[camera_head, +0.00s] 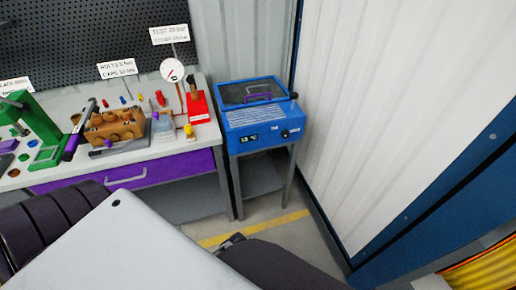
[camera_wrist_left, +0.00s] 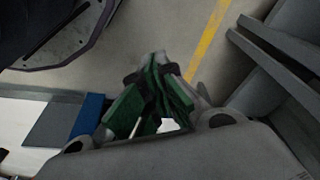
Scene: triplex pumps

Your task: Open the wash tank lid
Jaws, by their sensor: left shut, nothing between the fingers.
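The blue wash tank (camera_head: 262,128) stands on a grey stand to the right of the workbench in the head view. Its lid (camera_head: 240,93) has a dark panel in a blue frame and a purple handle (camera_head: 262,97); it looks closed. My left gripper (camera_wrist_left: 160,85), with green finger pads, shows in the left wrist view. It is shut and empty, over bare floor and apart from other things. In the head view neither gripper shows, so the left one's distance from the lid handle cannot be told. My right gripper is out of view.
The workbench (camera_head: 130,177) with a purple drawer holds a brown pump block (camera_head: 113,128), a gauge (camera_head: 172,71) and a green press (camera_head: 38,125). A white corrugated wall (camera_head: 390,110) stands close on the tank's right. The floor before the tank, with a yellow line (camera_head: 265,226), is clear.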

